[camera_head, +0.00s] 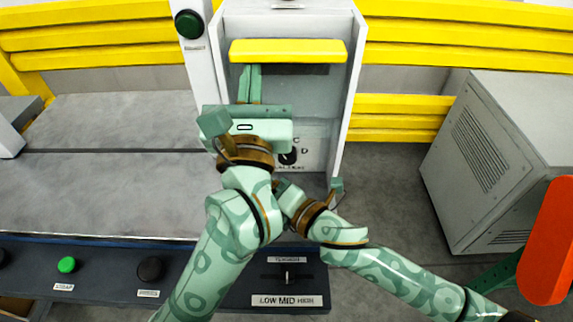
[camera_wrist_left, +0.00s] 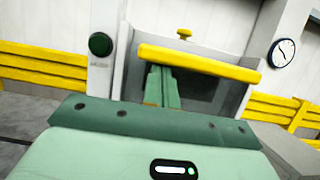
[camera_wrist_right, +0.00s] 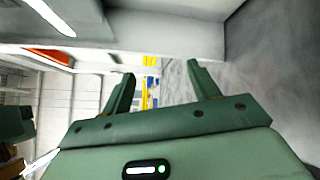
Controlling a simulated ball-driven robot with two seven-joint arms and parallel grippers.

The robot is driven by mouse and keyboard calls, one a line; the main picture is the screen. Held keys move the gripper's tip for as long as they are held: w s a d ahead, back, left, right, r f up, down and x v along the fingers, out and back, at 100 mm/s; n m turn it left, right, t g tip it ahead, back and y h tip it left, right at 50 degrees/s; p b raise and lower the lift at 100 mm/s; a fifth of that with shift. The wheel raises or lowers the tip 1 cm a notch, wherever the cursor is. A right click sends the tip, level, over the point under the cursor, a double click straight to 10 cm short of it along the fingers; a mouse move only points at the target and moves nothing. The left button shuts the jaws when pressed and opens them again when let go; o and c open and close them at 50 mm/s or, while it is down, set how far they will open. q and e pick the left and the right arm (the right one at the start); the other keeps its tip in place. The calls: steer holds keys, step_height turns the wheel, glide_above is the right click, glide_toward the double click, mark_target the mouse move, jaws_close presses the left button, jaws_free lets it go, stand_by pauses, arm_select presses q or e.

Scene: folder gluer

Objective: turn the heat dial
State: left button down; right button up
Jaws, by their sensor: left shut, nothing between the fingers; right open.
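A dark round dial (camera_head: 288,157) sits on the pale panel inside the white frame, with the letters C and D beside it. My left wrist and hand cover its left part, and its label below is partly hidden. My left gripper (camera_head: 249,82) is shut and empty, with its fingers up in front of the panel, just below the yellow bar (camera_head: 288,50). In the left wrist view the shut fingers (camera_wrist_left: 161,86) overlap the bar's lower edge; contact cannot be told. My right gripper (camera_wrist_right: 162,82) is open and empty, low near the frame's right foot in the head view.
A green button (camera_head: 189,24) is on the white post at the left. A front console carries a small green button (camera_head: 67,265), a black knob (camera_head: 150,268) and a LOW MID HIGH slider (camera_head: 289,278). A grey vented cabinet (camera_head: 490,150) stands right, with yellow rails behind.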

mark_target(287, 160)
steer(key=f+n+h, duration=0.1)
steer(key=f, duration=0.1)
steer(key=f+n+h, duration=0.3)
steer(key=f+h, duration=0.1)
steer(key=shift+s+n+t, duration=0.3)
steer(key=shift+t, duration=0.1)
steer(key=shift+s+d+f+n+t+h, duration=0.15)
steer(key=shift+d+f+n+t+h, duration=0.1)
steer(key=shift+n+h, duration=0.35)
steer(key=shift+s+d+f+n+t+h, duration=0.1)
steer(key=shift+d+f+n+t+h, duration=0.15)
steer(key=shift+n+h, duration=0.3)
steer(key=s+d+r+n+t+h, duration=0.1)
steer(key=s+r+n+t+h, duration=0.1)
steer(key=n+h, duration=0.1)
steer(key=d+n+t+h, duration=0.1)
steer(key=h, duration=0.1)
steer(key=shift+s+d+r+n+t, duration=0.35)
steer(key=shift+s+r+t, duration=0.05)
steer(key=shift+s+d+r+h, duration=0.1)
steer(key=shift+r+h, duration=0.15)
steer(key=shift+h, duration=0.1)
steer(key=shift+w+d+r+t, duration=0.1)
steer(key=shift+w+t, duration=0.1)
steer(key=shift+t, duration=0.1)
steer(key=w, duration=1.1)
steer(key=shift+w+d, duration=0.15)
steer(key=shift+d, duration=0.05)
steer(key=c, duration=1)
